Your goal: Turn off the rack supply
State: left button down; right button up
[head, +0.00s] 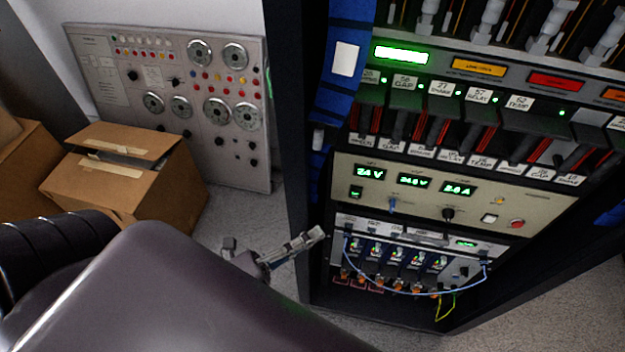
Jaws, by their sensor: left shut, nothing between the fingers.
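The rack supply (440,205) is a beige panel low in the black rack. Its three green displays are lit; they seem to read 24 V, about 24 V and 2.8 A. A small dark rocker switch (356,192) with a green glow sits at its left, under the first display. A blue knob, a black knob, a white button and a red button are further right on the panel. My left gripper (319,235) is shut and empty, below and left of the rocker switch, and appears apart from it. My right gripper is out of view.
Below the supply is a patch panel (347,222) with blue and yellow cables. Rows of modules with green lights are above. The rack's dark left edge (298,150) is near my gripper. Cardboard boxes (160,195) and a grey instrument panel (110,75) stand left.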

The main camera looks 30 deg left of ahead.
aim_at(358, 192)
pick_arm(q)
jog(key=shift+w+d+r, duration=0.2)
jog(key=shift+w+d, duration=0.2)
jog(key=shift+w, duration=1.3)
jog(key=shift+w+d+r, duration=0.15)
jog(key=shift+w+d, duration=0.3)
jog(key=shift+w, duration=1.3)
jog(key=shift+w+d+r, duration=0.2)
jog(key=shift+w+d, duration=0.2)
jog(key=shift+w, duration=1.3)
jog(key=p, duration=0.1)
jog(key=r+p, duration=0.1)
jog(key=p, duration=0.1)
jog(key=shift+w+a+n+g, duration=0.1)
jog(key=shift+w+n+g, duration=0.2)
jog(key=shift+f, duration=0.3)
